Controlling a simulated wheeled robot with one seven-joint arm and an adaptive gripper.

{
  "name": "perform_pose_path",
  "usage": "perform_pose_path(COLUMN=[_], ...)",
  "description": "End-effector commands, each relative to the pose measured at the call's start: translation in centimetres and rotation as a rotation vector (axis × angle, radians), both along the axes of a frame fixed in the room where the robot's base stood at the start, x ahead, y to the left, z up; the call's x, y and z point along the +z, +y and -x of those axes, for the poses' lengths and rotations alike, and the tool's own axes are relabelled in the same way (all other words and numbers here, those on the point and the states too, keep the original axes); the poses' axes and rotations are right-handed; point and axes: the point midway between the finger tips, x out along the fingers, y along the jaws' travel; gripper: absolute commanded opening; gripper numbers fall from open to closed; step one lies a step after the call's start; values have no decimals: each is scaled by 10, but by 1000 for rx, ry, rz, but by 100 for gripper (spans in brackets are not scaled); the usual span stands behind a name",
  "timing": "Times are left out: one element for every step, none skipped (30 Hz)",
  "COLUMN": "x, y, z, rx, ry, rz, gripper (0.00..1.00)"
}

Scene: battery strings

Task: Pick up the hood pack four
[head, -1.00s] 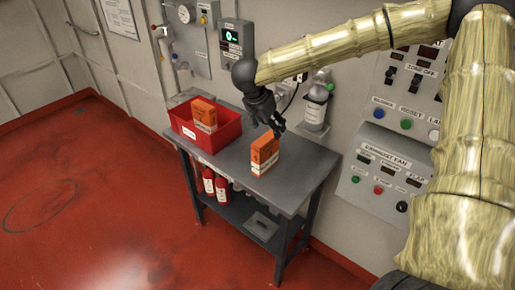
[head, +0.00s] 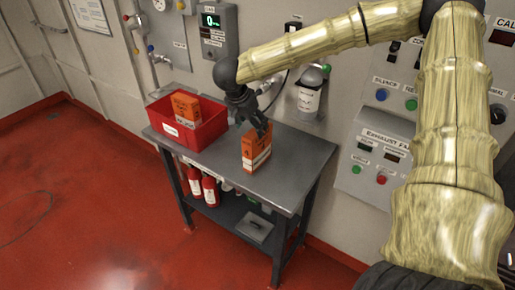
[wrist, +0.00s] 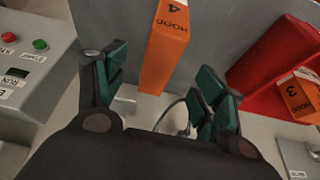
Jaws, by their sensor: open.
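The hood pack four is an orange box (head: 256,150) standing upright on the grey table. In the wrist view its orange face (wrist: 168,42) reads "HOOD 4", upside down. My gripper (head: 262,130) is just above and behind the box in the head view, and its fingertips overlap the box's top there. In the wrist view my open gripper (wrist: 160,75) has its green-padded fingers apart, with the box between and beyond them. I cannot tell whether a finger touches it.
A red bin (head: 209,130) on the table's left holds another orange pack (head: 186,106), marked 3 in the wrist view (wrist: 298,100). The grey table (head: 290,170) is clear to the right. Wall panels and a bottle (head: 312,92) stand behind. Red cylinders (head: 210,190) are below.

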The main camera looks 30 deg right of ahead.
Motion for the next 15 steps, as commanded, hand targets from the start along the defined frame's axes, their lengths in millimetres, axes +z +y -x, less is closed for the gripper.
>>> perform_pose_path(x=[-6,-10,-15,-18,-22,-26,-28,-31,-34,-35,-36,-37,-38,-39,-40], y=[-2,-3,-5,-6,-7,-9,-10,-11,-13,-13,-14,-15,-15,-16,-16], z=[-1,-1,-2,-3,-3,-4,-4,-4,-5,-5,-5,-5,-5,-5,-5], rx=[1,1,2,2,2,2,2,1,1,1,1,1,0,0,0], ry=[4,4,4,4,4,4,4,3,3,3,2,2,2,2,2], rz=[-1,-1,-1,0,0,0,-1,0,-1,-1,-1,-1,-2,-2,-2], gripper=[70,70,70,70,70,70,70,70,70,70,70,70,70,70,70])
